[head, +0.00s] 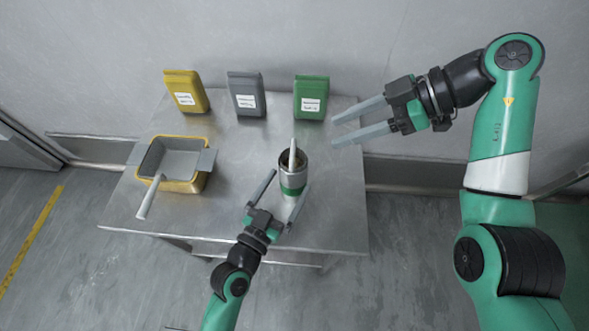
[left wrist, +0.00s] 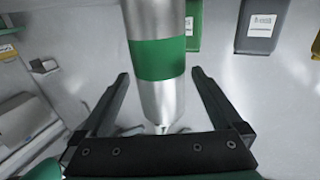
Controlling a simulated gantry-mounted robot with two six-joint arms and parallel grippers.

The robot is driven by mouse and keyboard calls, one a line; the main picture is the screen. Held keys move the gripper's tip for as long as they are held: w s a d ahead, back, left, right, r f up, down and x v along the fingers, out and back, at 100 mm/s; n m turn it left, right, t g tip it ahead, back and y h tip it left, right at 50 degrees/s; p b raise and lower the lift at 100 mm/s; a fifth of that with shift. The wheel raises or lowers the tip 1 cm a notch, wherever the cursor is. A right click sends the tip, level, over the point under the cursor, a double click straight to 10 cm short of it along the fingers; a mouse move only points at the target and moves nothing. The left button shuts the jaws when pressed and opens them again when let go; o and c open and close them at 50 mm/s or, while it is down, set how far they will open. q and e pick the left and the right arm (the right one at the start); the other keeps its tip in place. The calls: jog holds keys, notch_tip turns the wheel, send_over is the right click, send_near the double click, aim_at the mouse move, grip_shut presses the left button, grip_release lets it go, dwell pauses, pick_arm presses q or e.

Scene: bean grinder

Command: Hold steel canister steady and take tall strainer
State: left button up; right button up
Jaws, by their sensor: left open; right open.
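The steel canister (head: 293,187) with a green band stands upright near the table's front right. The tall strainer (head: 292,153) appears to be the pale upright piece rising from its mouth; its lower part is hidden inside. My left gripper (head: 290,180) is open, coming from the front, with a finger on each side of the canister. In the left wrist view the canister (left wrist: 158,60) shows between the two spread fingertips, and I see no clear contact. My right gripper (head: 334,130) is open and empty, above the table's right side, to the right of and above the strainer.
A yellow bin with a grey inner pan (head: 181,163) and a pale handle (head: 150,197) stands at the table's left. Yellow (head: 185,92), grey (head: 246,95) and green (head: 311,98) labelled containers line the back. The table's middle (head: 235,165) is clear.

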aim_at(299, 166)
pick_arm(q)
jog(key=x, duration=0.6)
jog(key=shift+w+d+r, duration=0.1)
jog(key=shift+w+d, duration=0.1)
jog(key=shift+w, duration=0.15)
jog(key=c, duration=1.4)
pick_arm(e)
jog(key=c, duration=0.4)
jog(key=shift+o, duration=0.2)
